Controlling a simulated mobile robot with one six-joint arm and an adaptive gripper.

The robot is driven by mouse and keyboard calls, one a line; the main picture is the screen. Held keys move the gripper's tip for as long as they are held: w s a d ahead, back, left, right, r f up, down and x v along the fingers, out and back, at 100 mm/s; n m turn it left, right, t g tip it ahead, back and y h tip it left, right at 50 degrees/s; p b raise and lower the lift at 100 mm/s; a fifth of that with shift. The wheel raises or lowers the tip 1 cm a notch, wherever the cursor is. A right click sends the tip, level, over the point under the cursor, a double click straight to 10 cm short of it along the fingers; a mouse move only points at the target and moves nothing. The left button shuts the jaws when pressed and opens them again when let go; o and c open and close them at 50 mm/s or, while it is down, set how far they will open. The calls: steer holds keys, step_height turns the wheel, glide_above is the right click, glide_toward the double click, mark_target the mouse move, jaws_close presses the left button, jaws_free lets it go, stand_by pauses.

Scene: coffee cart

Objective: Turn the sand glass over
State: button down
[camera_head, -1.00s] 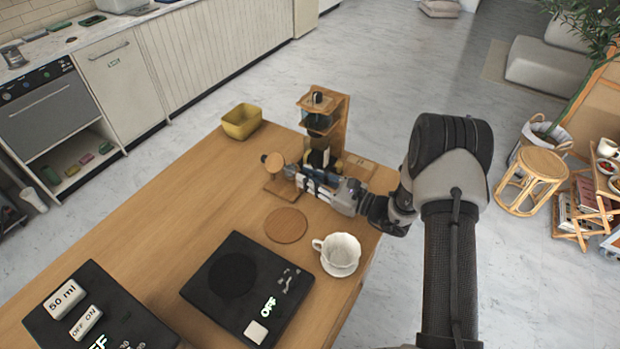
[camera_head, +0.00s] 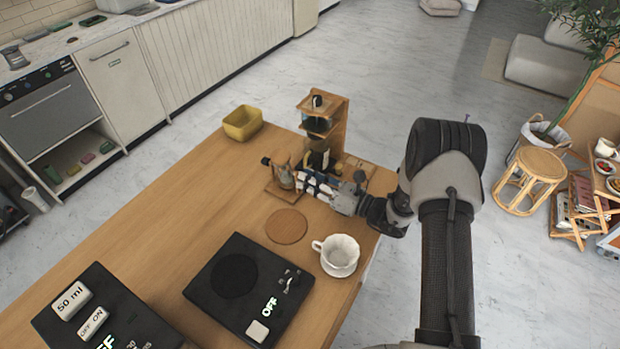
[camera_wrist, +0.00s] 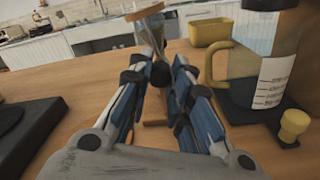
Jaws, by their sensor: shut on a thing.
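The sand glass (camera_head: 285,178) is a small clear glass with wooden end discs in a wooden stand (camera_head: 278,194), near the far end of the table. It also shows in the wrist view (camera_wrist: 149,30), beyond my fingertips, with a tan disc on top. My gripper (camera_head: 302,181) reaches it from the right. In the wrist view, my gripper (camera_wrist: 158,68) is closed in on the sand glass's dark knob, between the blue and silver fingers. The fingers hide the lower part of the glass, and I cannot tell its exact tilt or the sand level.
A yellow bowl (camera_head: 242,123), a round coaster (camera_head: 287,226), a white dripper cup (camera_head: 338,254) and a black scale (camera_head: 240,290) are on the table. The table's left middle is clear.

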steer(key=shift+r+m+p, duration=0.1)
steer(key=shift+m+p, duration=0.2)
steer(key=shift+m, duration=0.8)
